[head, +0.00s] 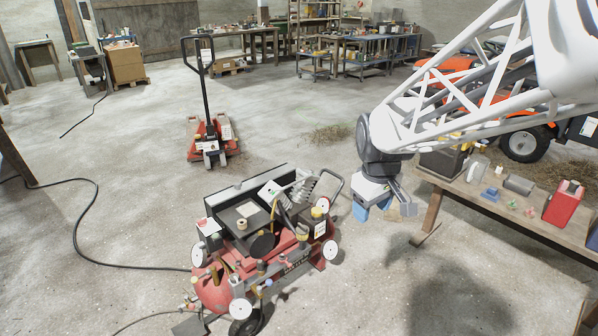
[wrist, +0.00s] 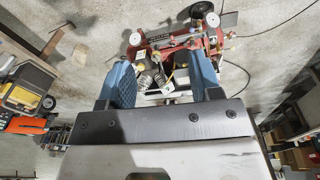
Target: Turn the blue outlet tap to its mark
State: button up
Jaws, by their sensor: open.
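A red wheeled compressor (head: 213,294) stands on the concrete floor, left of my gripper in the head view. It also shows beyond my fingers in the wrist view (wrist: 157,44). A small bluish spot (head: 268,283) on its front fittings may be the blue outlet tap, but it is too small to be sure. Its mark cannot be made out. My gripper (head: 384,207) hangs in the air to the right of the compressor, apart from it. In the wrist view its two blue-padded fingers (wrist: 160,78) are wide apart with nothing held between them.
A wooden bench (head: 470,207) with a red can (head: 564,203) and small parts stands at the right. A pallet jack (head: 211,142) stands behind the compressor. A black hose (head: 92,255) lies on the floor at left. The floor in front of the gripper is clear.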

jog(key=w+a+f+n, duration=0.2)
jog(key=w+a+f, duration=0.25)
jog(key=w, duration=0.25)
jog(key=w+a+f+n, duration=0.3)
jog(key=w+f, duration=0.2)
jog(key=w, duration=0.1)
jog(key=n+g+h, duration=0.1)
jog(key=n+g, duration=0.2)
jog(key=n, duration=0.9)
send_over(269, 280)
jog(key=w+a, duration=0.1)
notch_tip(269, 280, down, 45)
jog(key=shift+w+f, duration=0.1)
jog(key=shift+f, duration=0.1)
jog(key=shift+s+d+f, duration=0.15)
jog(key=shift+s+f, duration=0.05)
jog(key=shift+f, duration=1.05)
jog(key=shift+s+d+f, duration=0.1)
jog(key=shift+s+f, duration=0.1)
jog(key=shift+f, duration=1.1)
jog(key=shift+s+d+f, duration=0.15)
jog(key=shift+s+f, duration=0.05)
jog(key=shift+f, duration=1.05)
jog(key=shift+c, duration=0.4)
